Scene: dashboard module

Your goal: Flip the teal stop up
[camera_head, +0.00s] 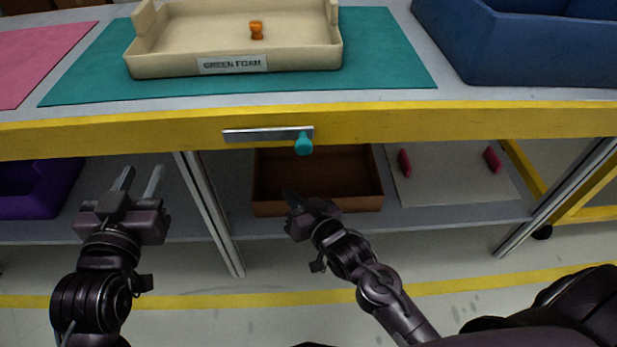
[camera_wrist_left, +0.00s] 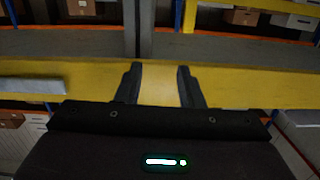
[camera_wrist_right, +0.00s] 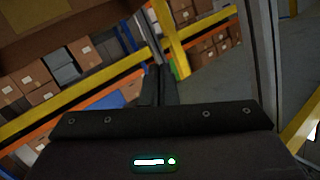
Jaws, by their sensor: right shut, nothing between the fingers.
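The teal stop (camera_head: 304,144) is a small teal knob at the right end of a flat metal strip (camera_head: 262,135) on the table's yellow front edge. It hangs down below the strip's end. My right gripper (camera_head: 288,194) is shut and empty, below and slightly left of the stop, apart from it, in front of the brown box. My left gripper (camera_head: 139,180) is open and empty, left of the strip and below the yellow edge. Its two fingers (camera_wrist_left: 159,85) stand apart in the left wrist view. The right wrist view shows the right fingers (camera_wrist_right: 158,85) together.
A cream tray (camera_head: 300,60) labelled GREEN FOAM stands on a teal mat (camera_head: 400,75) and holds a small orange piece (camera_head: 256,30). A blue bin (camera_head: 520,55) is at the right. The lower shelf holds a brown box (camera_head: 375,195) and a purple bin (camera_head: 30,203). Table legs (camera_head: 212,215) stand between.

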